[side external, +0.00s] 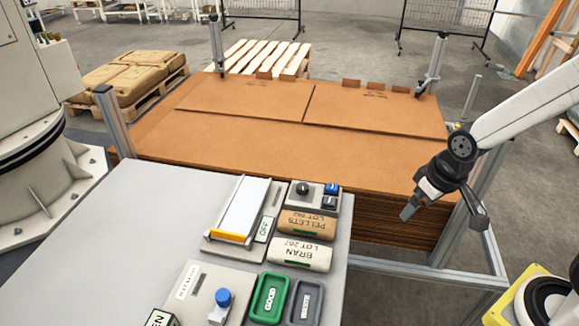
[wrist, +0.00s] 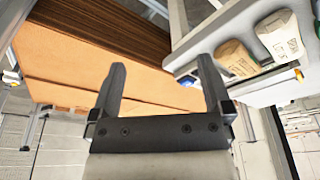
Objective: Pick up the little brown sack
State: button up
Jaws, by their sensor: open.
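The little brown sack (side external: 307,224), marked PELLETS, lies on the grey table beside a cream sack (side external: 301,254) marked BRAN. In the wrist view the brown sack (wrist: 237,57) is at the upper right, just right of my right-hand finger, with the cream sack (wrist: 280,35) further right. My gripper (side external: 444,217) is in front of the cardboard stack's right side, to the right of both sacks and well apart from them. In the wrist view my gripper (wrist: 162,66) has its two fingers wide apart with nothing between them.
A large stack of cardboard sheets (side external: 250,140) stands behind the table, with upright metal posts at its corners. On the table (side external: 130,240) are a white sloped chute (side external: 240,208), a control box with a knob, a green tray (side external: 270,298) and a grey tray (side external: 304,302).

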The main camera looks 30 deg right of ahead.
jog(key=shift+w, duration=0.1)
jog(key=w+f+n+t+y, duration=0.1)
jog(key=w+f+n+t, duration=0.35)
jog(key=w, duration=0.25)
jog(key=a+f+n+t+y, duration=0.2)
jog(key=a+f+n+y, duration=0.1)
jog(key=a+y, duration=0.4)
jog(key=shift+s+a+f+n+y, duration=0.15)
jog(key=shift+a+f+n+y, duration=0.15)
jog(key=shift+n+y, duration=0.5)
jog(key=shift+a+t, duration=0.1)
jog(key=shift+t, duration=0.15)
jog(key=shift+x, duration=1.25)
